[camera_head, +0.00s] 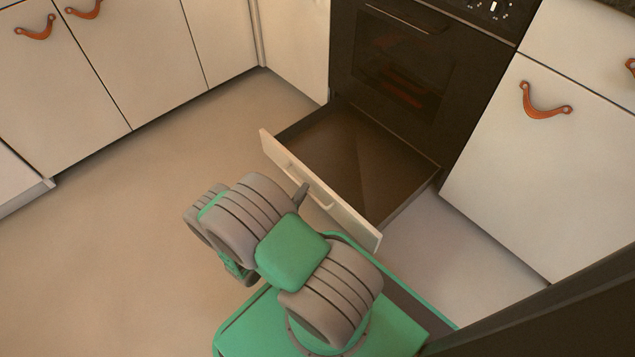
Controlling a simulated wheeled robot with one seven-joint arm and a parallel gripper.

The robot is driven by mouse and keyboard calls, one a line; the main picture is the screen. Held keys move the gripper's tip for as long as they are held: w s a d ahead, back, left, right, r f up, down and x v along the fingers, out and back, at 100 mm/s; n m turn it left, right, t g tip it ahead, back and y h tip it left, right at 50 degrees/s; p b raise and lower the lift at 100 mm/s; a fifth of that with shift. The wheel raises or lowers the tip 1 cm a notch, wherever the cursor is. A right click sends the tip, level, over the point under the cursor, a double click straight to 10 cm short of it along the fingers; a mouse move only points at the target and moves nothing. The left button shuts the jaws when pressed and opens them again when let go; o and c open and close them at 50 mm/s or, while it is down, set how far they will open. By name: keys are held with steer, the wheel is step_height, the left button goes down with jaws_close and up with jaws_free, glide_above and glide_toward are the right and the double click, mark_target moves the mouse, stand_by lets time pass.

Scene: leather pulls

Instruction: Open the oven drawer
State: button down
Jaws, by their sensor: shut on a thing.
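The oven drawer (355,150) is pulled out below the black oven (410,70), and its dark, empty inside shows. Its pale front panel (355,222) faces me and carries a pale bar handle (320,190). My gripper (303,192) is at the handle, toward the left part of the panel, and is shut on it. My own arm hides most of the gripper, and only a grey finger shows clearly.
White cabinets with orange leather pulls stand along the left (100,60) and at the right (550,150). The floor (130,220) left of my arm is clear. A dark surface (560,310) fills the lower right corner.

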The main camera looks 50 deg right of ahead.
steer(key=shift+s+a+f, duration=0.15)
steer(key=shift+s+a, duration=0.15)
steer(key=shift+a, duration=0.2)
steer(key=c, duration=1.5)
jaws_free()
steer(key=shift+w, duration=0.1)
steer(key=shift+c, duration=0.2)
steer(key=shift+o, duration=0.3)
steer(key=shift+w, duration=0.1)
